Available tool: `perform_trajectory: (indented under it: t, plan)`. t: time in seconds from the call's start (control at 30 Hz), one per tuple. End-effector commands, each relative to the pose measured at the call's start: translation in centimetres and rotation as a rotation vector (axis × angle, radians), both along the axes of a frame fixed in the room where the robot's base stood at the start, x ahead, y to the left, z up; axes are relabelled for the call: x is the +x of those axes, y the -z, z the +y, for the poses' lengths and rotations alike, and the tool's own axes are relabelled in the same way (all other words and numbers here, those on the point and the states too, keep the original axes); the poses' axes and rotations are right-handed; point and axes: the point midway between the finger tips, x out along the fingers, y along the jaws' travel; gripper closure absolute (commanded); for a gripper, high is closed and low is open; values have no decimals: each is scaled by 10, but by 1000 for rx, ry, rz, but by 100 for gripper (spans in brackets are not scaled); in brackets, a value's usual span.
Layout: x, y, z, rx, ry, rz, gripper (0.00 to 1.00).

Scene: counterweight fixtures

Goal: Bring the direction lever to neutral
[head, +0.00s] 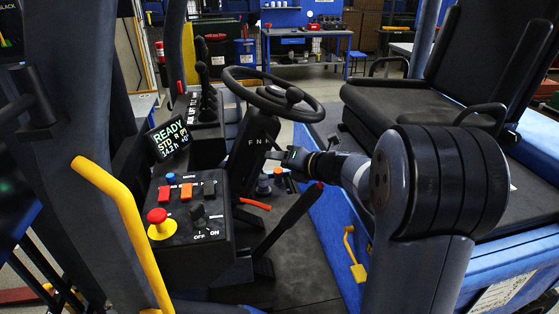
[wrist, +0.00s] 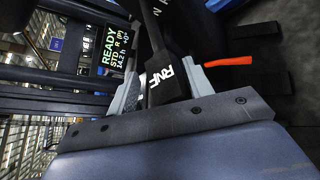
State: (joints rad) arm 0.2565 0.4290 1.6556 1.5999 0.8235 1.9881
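The steering column (head: 254,150) carries white F N R letters below the steering wheel. In the wrist view a black block (wrist: 166,78) with similar white letters, on a dark stem, lies between my fingers; I cannot tell for sure that it is the direction lever. My gripper (head: 286,157) is just right of the column; in the wrist view (wrist: 165,78) its two grey fingers are spread on either side of the block, with no clear grip. The display (head: 168,138) reads READY, STD and apparently R. The lever's exact position is unclear.
The steering wheel (head: 274,94) is above. A switch console (head: 190,235) and yellow grab bar (head: 122,215) are left; the seat (head: 425,105) is right.

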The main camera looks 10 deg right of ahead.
Motion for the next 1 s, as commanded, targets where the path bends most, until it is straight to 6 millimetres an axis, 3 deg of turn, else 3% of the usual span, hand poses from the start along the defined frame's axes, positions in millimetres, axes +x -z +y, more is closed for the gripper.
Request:
perform_trajectory:
  t: [0.3, 0.5, 1.0]
  plan:
    - [-48, -21, -37, -1, 5, -7, 53]
    - [-69, -29, -51, 0, 5, -4, 53]
    - [-75, -32, -55, 0, 2, -3, 53]
